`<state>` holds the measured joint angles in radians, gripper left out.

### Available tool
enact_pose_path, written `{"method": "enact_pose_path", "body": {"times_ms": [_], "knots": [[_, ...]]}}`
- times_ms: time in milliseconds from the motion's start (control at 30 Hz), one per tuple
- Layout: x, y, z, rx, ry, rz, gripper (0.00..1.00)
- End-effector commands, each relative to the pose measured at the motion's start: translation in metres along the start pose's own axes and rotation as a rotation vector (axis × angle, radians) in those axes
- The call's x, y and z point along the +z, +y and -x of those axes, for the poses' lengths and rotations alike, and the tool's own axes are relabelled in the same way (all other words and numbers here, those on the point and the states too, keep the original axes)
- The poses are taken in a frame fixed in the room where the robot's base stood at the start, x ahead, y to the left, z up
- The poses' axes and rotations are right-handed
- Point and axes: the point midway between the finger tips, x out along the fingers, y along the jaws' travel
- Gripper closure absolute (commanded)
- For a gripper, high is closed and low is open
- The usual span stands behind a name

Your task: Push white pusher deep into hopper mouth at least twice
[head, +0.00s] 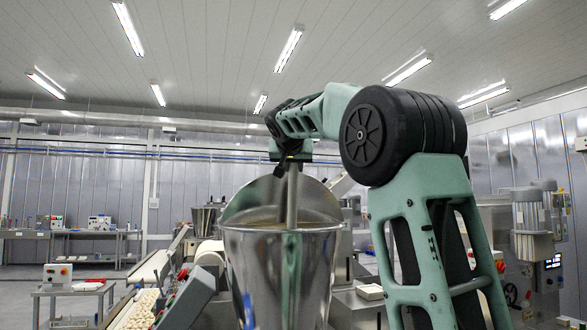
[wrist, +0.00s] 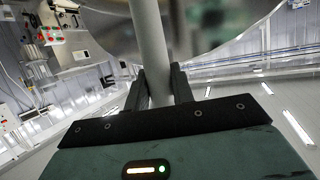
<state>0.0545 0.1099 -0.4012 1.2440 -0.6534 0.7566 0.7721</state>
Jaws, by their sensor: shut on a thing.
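The steel hopper (head: 283,275) stands in the middle of the head view with its wide mouth open upward and a raised rim at the back. The pusher (head: 292,200) is a pale grey-white rod, nearly upright, reaching down into the hopper mouth. Its lower end is hidden inside the hopper. My gripper (head: 291,158) is above the mouth, around the upper part of the rod. In the wrist view my gripper (wrist: 158,78) has its two dark fingers closed on either side of the pusher (wrist: 149,35).
A conveyor (head: 135,312) with rows of pale pasta pieces runs at the lower left. A control box (head: 57,275) stands on a small table further left. Benches with devices (head: 99,222) are at the back. Another machine (head: 535,235) stands at the right.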

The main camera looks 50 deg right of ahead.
Motion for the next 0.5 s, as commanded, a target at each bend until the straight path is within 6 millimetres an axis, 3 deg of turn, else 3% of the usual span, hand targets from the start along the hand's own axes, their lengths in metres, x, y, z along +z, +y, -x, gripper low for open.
{"method": "enact_pose_path", "body": {"times_ms": [500], "knots": [[0.0055, 0.0, -0.0024, -0.001, 0.001, 0.0, 1.0]]}}
